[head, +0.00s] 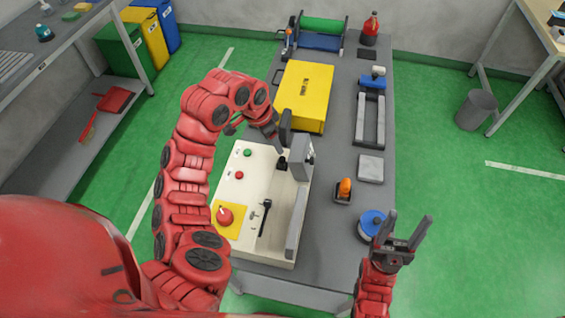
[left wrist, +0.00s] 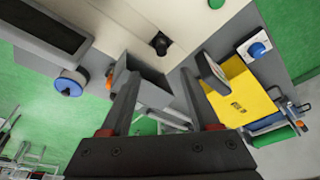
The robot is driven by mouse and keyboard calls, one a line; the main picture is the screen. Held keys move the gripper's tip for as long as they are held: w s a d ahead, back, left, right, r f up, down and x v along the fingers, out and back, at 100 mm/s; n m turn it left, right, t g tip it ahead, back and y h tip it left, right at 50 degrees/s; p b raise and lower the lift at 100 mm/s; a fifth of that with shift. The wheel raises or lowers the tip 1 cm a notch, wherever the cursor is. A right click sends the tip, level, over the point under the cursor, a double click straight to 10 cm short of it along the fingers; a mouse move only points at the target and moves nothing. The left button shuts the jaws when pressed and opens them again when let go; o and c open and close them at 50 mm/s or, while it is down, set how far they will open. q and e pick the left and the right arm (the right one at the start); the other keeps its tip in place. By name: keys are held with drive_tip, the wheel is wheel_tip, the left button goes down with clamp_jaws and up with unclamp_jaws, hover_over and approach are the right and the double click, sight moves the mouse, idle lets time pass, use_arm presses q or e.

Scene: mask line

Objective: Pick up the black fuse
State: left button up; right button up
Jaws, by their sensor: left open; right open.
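A small black piece (head: 282,162), which looks like the black fuse, stands on the cream machine panel (head: 262,160) near its far right part. It also shows in the left wrist view (left wrist: 160,43), at the top middle on the cream surface, in line with the gap between the fingers. My left gripper (head: 294,141) is open and empty above the far end of the machine; its fingers (left wrist: 172,76) are spread wide and apart from the black piece. My right gripper (head: 408,221) is open and empty at the table's right front, by a blue disc (head: 371,223).
A yellow box (head: 304,92) stands just behind the machine. The panel carries a black lever (head: 264,214), a red button on yellow (head: 227,214) and small green and red buttons. An orange-topped item (head: 344,190) and a grey block (head: 370,168) stand to the right.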

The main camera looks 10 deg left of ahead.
use_arm(q)
drive_tip(key=b, duration=0.1)
hover_over(282, 158)
drive_tip(key=s, duration=0.1)
drive_tip(key=f, duration=0.6)
drive_tip(key=shift+s+a, duration=0.15)
drive_tip(key=shift+a, duration=0.25)
drive_tip(key=shift+d+f, duration=0.1)
drive_tip(key=shift+f, duration=0.45)
drive_tip(key=shift+d+f, duration=0.1)
drive_tip(key=shift+f, duration=0.05)
drive_tip(key=p+x, duration=0.3)
drive_tip(key=shift+w+f, duration=0.2)
drive_tip(key=shift+f, duration=0.2)
drive_tip(key=shift+w+f, duration=0.1)
drive_tip(key=shift+f, duration=0.45)
clamp_jaws()
